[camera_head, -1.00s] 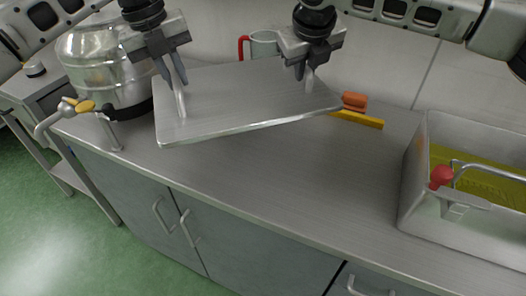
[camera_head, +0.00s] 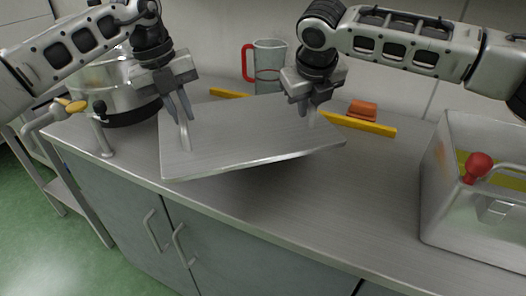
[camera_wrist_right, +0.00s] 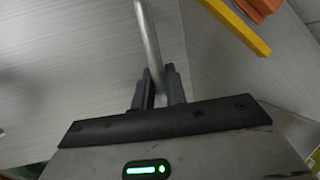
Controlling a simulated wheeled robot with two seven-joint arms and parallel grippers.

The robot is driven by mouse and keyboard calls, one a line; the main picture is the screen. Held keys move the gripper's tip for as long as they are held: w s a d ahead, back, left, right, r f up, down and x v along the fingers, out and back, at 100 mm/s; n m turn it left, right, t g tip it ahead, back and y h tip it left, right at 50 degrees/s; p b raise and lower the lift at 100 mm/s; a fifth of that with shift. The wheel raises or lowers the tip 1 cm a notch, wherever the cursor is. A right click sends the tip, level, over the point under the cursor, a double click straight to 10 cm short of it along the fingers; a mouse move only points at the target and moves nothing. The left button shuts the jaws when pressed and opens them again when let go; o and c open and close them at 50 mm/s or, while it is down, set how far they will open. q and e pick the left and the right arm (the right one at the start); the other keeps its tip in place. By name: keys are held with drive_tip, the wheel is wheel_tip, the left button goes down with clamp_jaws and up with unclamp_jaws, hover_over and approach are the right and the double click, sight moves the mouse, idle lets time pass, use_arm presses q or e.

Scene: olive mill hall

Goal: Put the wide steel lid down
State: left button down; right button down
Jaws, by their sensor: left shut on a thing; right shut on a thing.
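The wide steel lid (camera_head: 245,135) is a flat brushed plate with an upright handle near each end. It is tilted above the steel counter, its left front corner lower in the picture. My left gripper (camera_head: 182,112) is shut on the left handle (camera_head: 185,135). My right gripper (camera_head: 308,105) is shut on the right handle (camera_head: 312,119). In the right wrist view, my right gripper (camera_wrist_right: 158,95) has the handle bar (camera_wrist_right: 148,40) between its fingers, with the lid (camera_wrist_right: 80,70) behind. Whether the lid's left edge touches the counter I cannot tell.
A steel drum with a tap (camera_head: 125,90) stands at the left, close to the lid. A measuring jug with red handle (camera_head: 270,62), a yellow bar (camera_head: 360,124) and an orange block (camera_head: 362,109) are behind. A steel basin (camera_head: 470,225) stands right; counter (camera_head: 330,205) before it is clear.

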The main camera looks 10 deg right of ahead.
sight(307, 125)
use_arm(q)
drive_tip(key=shift+a+f, duration=0.1)
drive_tip(key=shift+a, duration=0.05)
use_arm(e)
drive_tip(key=shift+d+f, duration=0.1)
drive_tip(key=shift+d, duration=0.05)
